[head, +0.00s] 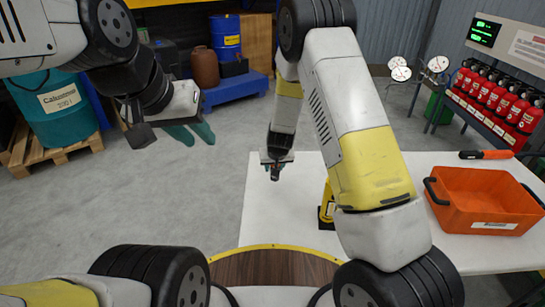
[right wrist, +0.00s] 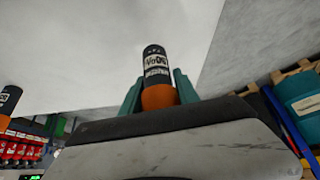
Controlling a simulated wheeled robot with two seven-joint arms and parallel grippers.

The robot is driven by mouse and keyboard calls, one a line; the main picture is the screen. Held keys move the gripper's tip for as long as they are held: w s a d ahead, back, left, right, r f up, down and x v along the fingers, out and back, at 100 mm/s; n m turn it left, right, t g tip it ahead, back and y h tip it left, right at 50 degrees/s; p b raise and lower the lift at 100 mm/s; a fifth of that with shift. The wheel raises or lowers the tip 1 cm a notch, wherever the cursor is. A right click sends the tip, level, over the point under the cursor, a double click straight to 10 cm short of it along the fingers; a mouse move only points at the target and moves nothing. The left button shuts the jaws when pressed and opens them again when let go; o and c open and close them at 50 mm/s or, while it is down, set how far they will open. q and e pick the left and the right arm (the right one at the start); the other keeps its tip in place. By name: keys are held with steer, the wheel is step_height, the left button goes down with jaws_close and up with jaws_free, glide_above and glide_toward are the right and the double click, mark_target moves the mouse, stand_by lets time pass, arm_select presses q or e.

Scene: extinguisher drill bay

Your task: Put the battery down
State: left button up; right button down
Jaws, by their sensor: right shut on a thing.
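The battery (right wrist: 157,78), an orange and black cylinder with a pale label, stands between the teal fingers of my right gripper (right wrist: 159,90) in the right wrist view. The fingers are shut on it. In the head view my right gripper (head: 276,163) is over the white table's left part, and only a small dark bit of the battery (head: 275,173) shows below it. I cannot tell whether it touches the table. My left gripper (head: 192,134) is open and empty over the grey floor, left of the table.
The white table (head: 290,218) has free room around my right gripper. A yellow thing with a black base (head: 326,207) is partly hidden by my right arm. An orange crate (head: 487,201) and an orange and black cylinder (head: 486,154) are at the right. Red extinguishers (head: 497,94) stand behind.

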steer(key=w, duration=0.3)
steer(key=shift+w+a+f, duration=0.1)
steer(key=shift+a+f, duration=0.1)
steer(key=shift+a, duration=0.05)
steer(key=shift+f, duration=1.65)
steer(key=shift+f, duration=0.2)
steer(key=c, duration=0.9)
jaws_free()
